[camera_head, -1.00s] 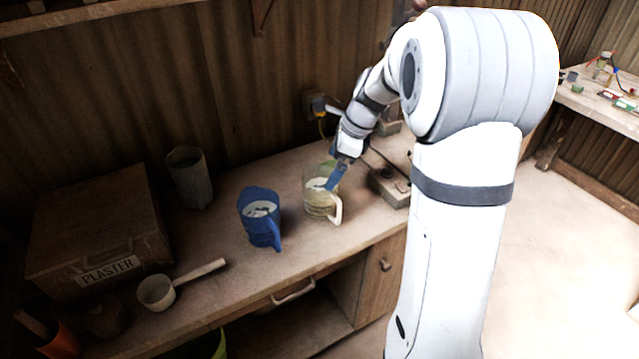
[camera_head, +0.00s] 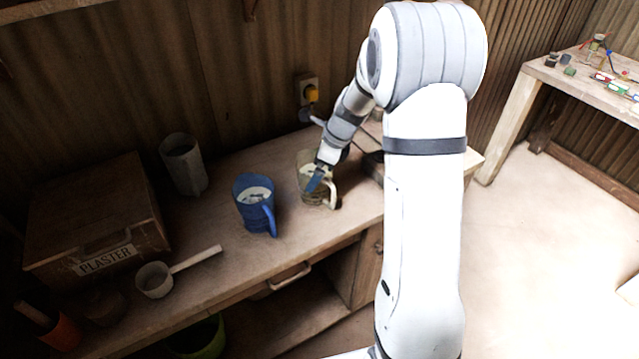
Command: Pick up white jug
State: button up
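The white jug (camera_head: 310,192) stands upright on the workbench (camera_head: 262,253), with a pale, partly see-through body and a cream handle on its lower right side. The gripper hides part of the jug's rim and body.
A blue jug (camera_head: 255,205) with white contents stands close on the left. A grey cylinder (camera_head: 184,165), a plaster box (camera_head: 95,215) and a long-handled scoop (camera_head: 155,281) are farther left. A wall socket (camera_head: 307,90) is behind. A side table (camera_head: 590,85) stands at right.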

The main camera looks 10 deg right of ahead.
jog(key=shift+c, duration=0.4)
jog(key=shift+w+r, duration=0.1)
jog(key=c, duration=1.6)
jog(key=shift+r, duration=0.15)
jog(key=shift+c, duration=0.2)
